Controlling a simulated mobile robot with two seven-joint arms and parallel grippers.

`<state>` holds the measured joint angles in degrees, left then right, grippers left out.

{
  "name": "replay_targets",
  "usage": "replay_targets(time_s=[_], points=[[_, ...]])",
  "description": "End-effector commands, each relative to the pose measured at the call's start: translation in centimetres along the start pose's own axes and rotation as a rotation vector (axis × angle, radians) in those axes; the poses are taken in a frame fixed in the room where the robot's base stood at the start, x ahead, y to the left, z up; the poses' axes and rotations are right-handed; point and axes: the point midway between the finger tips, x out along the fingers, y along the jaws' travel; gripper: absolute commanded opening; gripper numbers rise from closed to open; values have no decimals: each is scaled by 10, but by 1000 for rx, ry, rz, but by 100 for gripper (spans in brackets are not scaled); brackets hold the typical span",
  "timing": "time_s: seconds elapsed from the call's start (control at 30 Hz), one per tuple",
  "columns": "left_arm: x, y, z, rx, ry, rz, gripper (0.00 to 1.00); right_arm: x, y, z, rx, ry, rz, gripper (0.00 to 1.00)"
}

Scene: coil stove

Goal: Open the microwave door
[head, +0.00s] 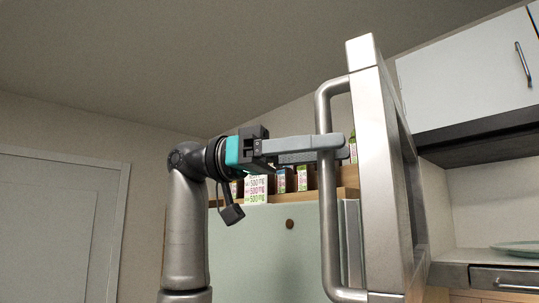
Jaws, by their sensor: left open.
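The microwave door (372,190) is a steel panel seen nearly edge-on, right of the middle of the head view. It stands out from the cabinets, and its dark inner side shows on the right. A long vertical bar handle (328,225) is on its left face. My left gripper (335,148) is at the upper part of the handle, with its fingers reaching across the bar. The fingers are open and hide a short piece of the bar. I cannot tell whether they touch it. The microwave's body cannot be made out. My right gripper is not in view.
Behind my left arm is a pale green panel (270,245) with a wooden shelf holding several small cartons (256,188). A white wall cabinet (465,75) hangs at the upper right, above a counter with a plate (518,249). A door (55,230) is at the far left.

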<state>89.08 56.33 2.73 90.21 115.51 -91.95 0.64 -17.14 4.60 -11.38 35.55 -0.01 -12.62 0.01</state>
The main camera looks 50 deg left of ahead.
Motion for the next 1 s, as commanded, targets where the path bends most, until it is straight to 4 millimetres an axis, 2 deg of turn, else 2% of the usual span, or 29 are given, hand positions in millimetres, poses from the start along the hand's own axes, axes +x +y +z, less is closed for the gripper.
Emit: replay_targets(time_s=[0.17,0.4,0.6,0.8,1.0], points=[[-21,0,-1,1,5,-3,57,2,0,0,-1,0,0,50],[-79,0,-2,0,8,-3,57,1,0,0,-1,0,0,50],[-120,0,-2,0,5,-2,57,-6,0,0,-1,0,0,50],[-144,0,-2,1,4,-1,57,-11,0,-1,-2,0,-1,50],[-152,0,0,1,2,-1,57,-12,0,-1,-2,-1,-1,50]])
